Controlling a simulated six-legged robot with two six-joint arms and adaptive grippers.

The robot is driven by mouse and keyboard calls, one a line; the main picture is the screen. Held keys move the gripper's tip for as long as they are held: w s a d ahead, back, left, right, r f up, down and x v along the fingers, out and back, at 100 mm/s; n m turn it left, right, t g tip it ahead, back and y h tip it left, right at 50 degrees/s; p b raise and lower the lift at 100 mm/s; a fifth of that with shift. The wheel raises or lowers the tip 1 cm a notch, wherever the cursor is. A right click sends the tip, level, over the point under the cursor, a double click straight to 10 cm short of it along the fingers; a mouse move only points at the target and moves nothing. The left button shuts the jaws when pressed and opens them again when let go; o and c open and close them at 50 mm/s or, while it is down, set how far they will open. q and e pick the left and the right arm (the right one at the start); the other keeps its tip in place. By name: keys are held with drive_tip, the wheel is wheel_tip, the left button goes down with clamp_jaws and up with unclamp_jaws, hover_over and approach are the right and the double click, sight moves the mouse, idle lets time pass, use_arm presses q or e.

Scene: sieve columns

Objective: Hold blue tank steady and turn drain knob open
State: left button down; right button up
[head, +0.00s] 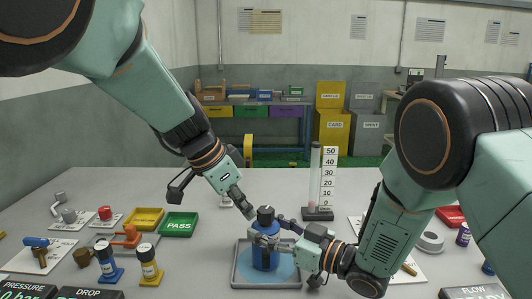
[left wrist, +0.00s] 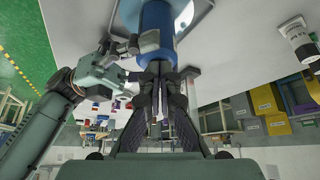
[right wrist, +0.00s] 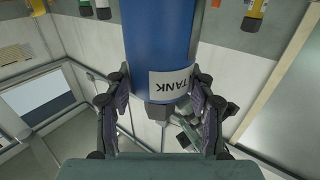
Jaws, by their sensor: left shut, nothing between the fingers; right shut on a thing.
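The blue tank (head: 265,258) stands upright in a shallow grey tray (head: 240,283). A dark knob-like top (head: 265,214) sits on it; I cannot tell whether this is the drain knob. My right gripper (head: 270,233) is shut around the tank's upper body from the right. In the right wrist view the tank (right wrist: 160,35) lies between its fingers, with an upside-down "TANK" label (right wrist: 170,83). My left gripper (head: 249,211) is shut and empty, its fingertips close to the tank's top at upper left. In the left wrist view the tank (left wrist: 158,20) is just beyond these fingers.
A clear column with a numbered scale (head: 328,180) stands behind the tank at right. A green PASS tray (head: 179,224), a yellow tray (head: 142,218) and small blue and yellow bottles (head: 149,265) are at left. The table behind the tank is mostly clear.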

use_arm(q)
drive_tip(key=shift+w+d, duration=0.15)
drive_tip(key=shift+d, duration=0.3)
idle(0.5)
drive_tip(key=shift+s+d+r, duration=0.1)
drive_tip(key=shift+s+d, duration=0.15)
drive_tip(key=shift+s, duration=0.1)
idle(0.6)
drive_tip(key=r, duration=0.4)
drive_tip(key=a+r, duration=0.1)
drive_tip(key=shift+s+r, duration=0.2)
drive_tip(key=shift+r, duration=0.2)
wheel_tip(320, 180, down, 6)
drive_tip(key=shift+w+a, duration=0.3)
idle(0.9)
